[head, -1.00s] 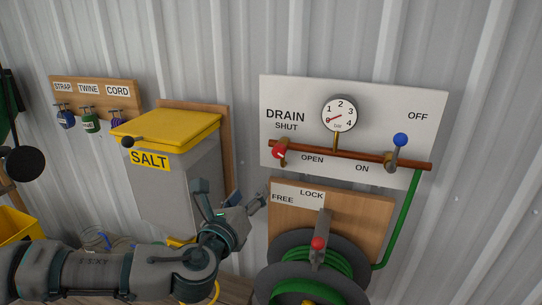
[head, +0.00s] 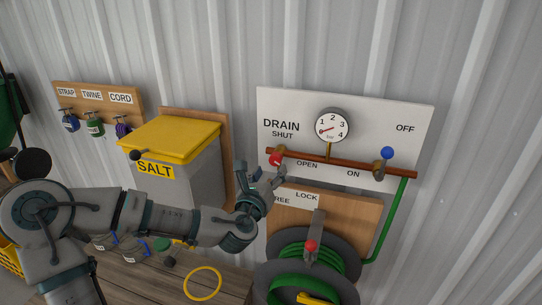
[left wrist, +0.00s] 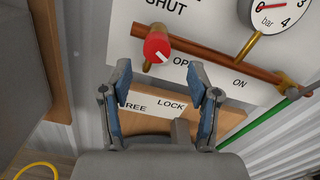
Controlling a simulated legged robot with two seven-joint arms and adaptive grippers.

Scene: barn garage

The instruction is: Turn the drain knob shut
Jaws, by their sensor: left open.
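The red drain knob (head: 275,159) sits at the left end of a copper pipe (head: 340,163) on a white board, between the words SHUT and OPEN. In the left wrist view the knob (left wrist: 156,47) shows a white mark slanting down and right, toward OPEN. My left gripper (head: 269,176) is just below the knob in the head view. In the left wrist view its two blue-padded fingers (left wrist: 160,72) are spread and empty, with the knob beyond them, between and above the tips. I see no contact. My right gripper is not in view.
Below are a LOCK/FREE board (head: 362,212) and a green hose reel (head: 288,265). The salt bin (head: 186,175) stands left, above a wooden bench (head: 140,280).

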